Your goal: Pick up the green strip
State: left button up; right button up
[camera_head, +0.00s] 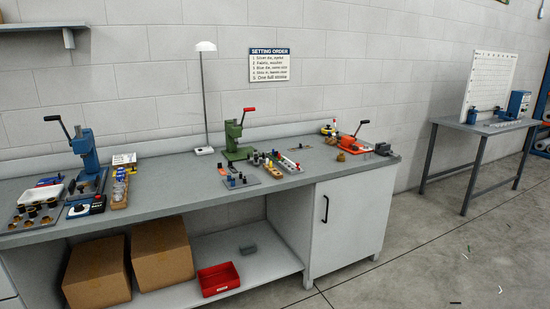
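Several tiny strips lie on the concrete floor at the lower right. One dark strip (455,302) near the bottom edge may be the green strip, but it is too small for me to be sure of its colour. A pale strip (500,289) lies to its right, and another small piece (465,257) lies farther back. Neither of my grippers is in view.
A long grey workbench (345,173) with presses and small parts runs along the wall. Its white cabinet (350,225) has a black handle. A metal table (485,127) stands at the right. The floor between them is mostly clear.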

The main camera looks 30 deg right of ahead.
aim_at(275, 156)
jog(key=i+l+z, duration=0.15)
jog(key=i+l, duration=0.15)
jog(key=i+l+z, duration=0.15)
jog(key=i, duration=0.4)
jog(key=i+l+z, duration=0.15)
jog(key=i, duration=0.3)
jog(key=l, duration=0.1)
